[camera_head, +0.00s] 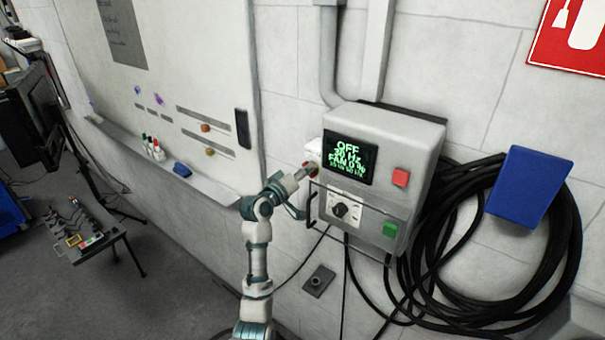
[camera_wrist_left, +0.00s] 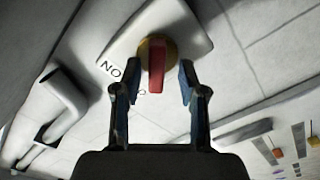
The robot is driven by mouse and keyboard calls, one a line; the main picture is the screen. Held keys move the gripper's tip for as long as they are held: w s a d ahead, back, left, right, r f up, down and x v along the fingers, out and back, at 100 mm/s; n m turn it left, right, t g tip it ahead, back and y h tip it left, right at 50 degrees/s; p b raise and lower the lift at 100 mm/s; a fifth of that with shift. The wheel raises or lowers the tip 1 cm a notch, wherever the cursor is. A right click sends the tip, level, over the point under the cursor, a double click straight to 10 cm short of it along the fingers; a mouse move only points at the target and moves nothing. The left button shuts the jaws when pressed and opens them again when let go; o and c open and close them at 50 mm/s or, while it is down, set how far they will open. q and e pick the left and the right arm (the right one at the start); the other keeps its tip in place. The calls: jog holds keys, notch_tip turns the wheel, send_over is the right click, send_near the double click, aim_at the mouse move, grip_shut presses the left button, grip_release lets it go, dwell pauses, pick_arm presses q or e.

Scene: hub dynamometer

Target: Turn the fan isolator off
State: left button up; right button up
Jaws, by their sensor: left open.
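My left gripper (camera_wrist_left: 157,82) is open, with one finger on each side of the red handle and gaps visible. In the head view the left gripper (camera_head: 303,171) is at the isolator. My right gripper is out of view.
The control box (camera_head: 385,135) has a green display reading OFF, a red button (camera_head: 401,177), a green button (camera_head: 390,229) and a black knob (camera_head: 341,210). Coiled black cable (camera_head: 570,235) hangs at right. A whiteboard (camera_head: 190,75) with a tray is at left.

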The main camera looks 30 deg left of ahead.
pick_arm(q)
jog(key=s+a, duration=0.1)
jog(key=s, duration=1.1)
jog(key=shift+w+f, duration=0.1)
jog(key=shift+f, duration=0.05)
